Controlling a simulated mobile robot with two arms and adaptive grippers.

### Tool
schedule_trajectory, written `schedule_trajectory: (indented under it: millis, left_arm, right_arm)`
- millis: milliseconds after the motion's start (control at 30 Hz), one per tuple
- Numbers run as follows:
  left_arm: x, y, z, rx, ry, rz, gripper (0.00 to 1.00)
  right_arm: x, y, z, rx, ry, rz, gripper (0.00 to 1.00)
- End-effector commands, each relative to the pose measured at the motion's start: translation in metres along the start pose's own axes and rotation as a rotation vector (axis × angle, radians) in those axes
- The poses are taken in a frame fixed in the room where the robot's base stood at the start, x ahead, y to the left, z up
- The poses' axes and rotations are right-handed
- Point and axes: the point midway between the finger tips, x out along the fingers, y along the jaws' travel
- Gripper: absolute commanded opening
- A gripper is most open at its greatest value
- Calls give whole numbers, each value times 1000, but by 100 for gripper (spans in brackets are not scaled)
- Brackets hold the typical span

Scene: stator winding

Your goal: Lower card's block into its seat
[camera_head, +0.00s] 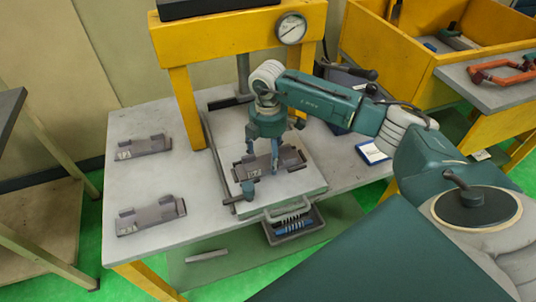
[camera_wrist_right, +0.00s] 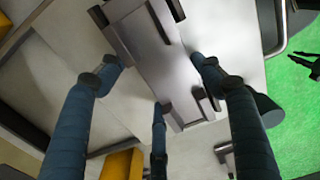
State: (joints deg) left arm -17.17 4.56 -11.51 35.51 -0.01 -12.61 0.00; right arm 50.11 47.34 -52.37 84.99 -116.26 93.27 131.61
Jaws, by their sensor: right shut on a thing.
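A grey metal block (camera_head: 262,168) with a small white label is at my right gripper (camera_head: 263,160), over the pale square plate (camera_head: 307,187) under the yellow press. A white card with a blue edge (camera_head: 372,152) lies at the right of the table. My left gripper is not in view.
Two similar labelled grey blocks (camera_head: 143,147) and (camera_head: 151,214) sit on the left of the grey table (camera_head: 125,185). The yellow press frame (camera_head: 187,108) with a round gauge (camera_head: 291,28) stands behind. Yellow bins (camera_head: 405,50) stand at right.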

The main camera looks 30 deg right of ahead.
Motion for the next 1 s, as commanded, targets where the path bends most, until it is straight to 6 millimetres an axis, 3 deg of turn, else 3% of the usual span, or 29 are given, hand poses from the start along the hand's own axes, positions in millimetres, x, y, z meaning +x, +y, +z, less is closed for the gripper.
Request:
schedule_trajectory:
  millis: [167,200,267,500,567,1000]
  left_arm:
    - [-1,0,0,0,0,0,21]
    - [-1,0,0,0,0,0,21]
    - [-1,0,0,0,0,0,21]
    - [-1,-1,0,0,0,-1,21]
    - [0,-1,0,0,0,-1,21]
    - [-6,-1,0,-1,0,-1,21]
  right_arm:
    - [-1,1,0,0,1,2,19]
    - [-1,1,0,0,1,2,74]
    - [-1,1,0,0,1,2,86]
    - [-1,0,0,0,1,1,88]
    - [1,0,0,0,-1,-1,100]
    - [-6,0,0,0,0,1,100]
